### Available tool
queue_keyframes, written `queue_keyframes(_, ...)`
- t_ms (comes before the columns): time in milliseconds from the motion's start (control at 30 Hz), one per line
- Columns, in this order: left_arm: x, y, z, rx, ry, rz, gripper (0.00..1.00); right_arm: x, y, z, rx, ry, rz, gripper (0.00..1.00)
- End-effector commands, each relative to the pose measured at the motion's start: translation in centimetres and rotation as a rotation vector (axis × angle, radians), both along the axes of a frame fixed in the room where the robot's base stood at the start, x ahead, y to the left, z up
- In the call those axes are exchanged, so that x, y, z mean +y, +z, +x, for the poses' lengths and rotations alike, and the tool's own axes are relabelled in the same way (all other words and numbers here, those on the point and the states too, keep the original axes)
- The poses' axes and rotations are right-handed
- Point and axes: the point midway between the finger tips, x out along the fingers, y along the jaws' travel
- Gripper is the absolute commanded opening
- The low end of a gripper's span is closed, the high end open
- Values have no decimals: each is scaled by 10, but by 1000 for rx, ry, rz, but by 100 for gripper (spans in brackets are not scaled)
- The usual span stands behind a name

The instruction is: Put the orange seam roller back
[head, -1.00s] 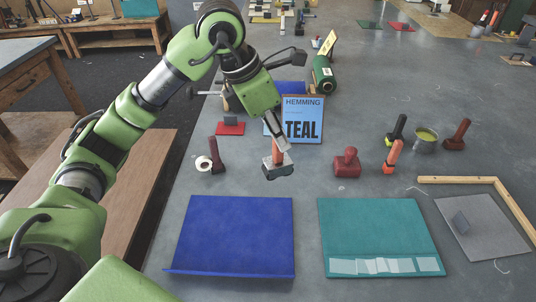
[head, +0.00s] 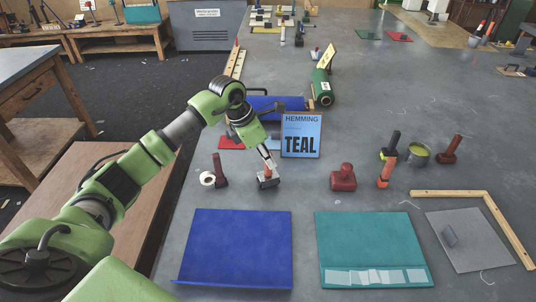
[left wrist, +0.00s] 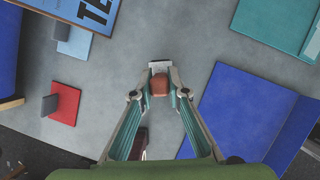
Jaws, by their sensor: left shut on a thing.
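The orange seam roller (head: 268,183) has an orange-brown handle and a grey base. My left gripper (head: 269,167) is shut on its handle, fingers pointing down. In the left wrist view the roller's orange-brown top (left wrist: 159,85) sits between the fingertips, with the grey base (left wrist: 159,66) beyond. It is upright or nearly so, behind the blue mat (head: 237,245); I cannot tell whether its base touches the table. Another orange-handled tool (head: 386,173) stands to the right. My right gripper is out of view.
A brown-handled tool (head: 220,172) and white tape roll (head: 207,179) stand close left. The TEAL sign (head: 302,135) is behind right, a dark red stamp-like piece (head: 343,179) to the right. A teal mat (head: 373,240) lies front right. Bare table lies between the roller and the mats.

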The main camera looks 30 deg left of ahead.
Motion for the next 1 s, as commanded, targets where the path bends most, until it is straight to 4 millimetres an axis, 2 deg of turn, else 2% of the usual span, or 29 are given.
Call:
queue_keyframes(33, 0, -1, 0, 0, 1, -3, 0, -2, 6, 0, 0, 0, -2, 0)
queue_keyframes(300, 0, -5, 1, -4, 2, 0, 0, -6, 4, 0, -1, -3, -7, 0)
queue_keyframes(833, 0, -21, -1, 5, 1, 1, 0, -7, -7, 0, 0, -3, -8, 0)
queue_keyframes(867, 0, -23, -2, 8, 1, 2, 20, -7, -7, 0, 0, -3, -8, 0)
queue_keyframes(900, 0, -23, -2, 9, 0, 2, 31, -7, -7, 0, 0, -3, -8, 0)
queue_keyframes(1000, 0, -22, -2, 5, 1, 1, 32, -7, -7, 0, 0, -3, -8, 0)
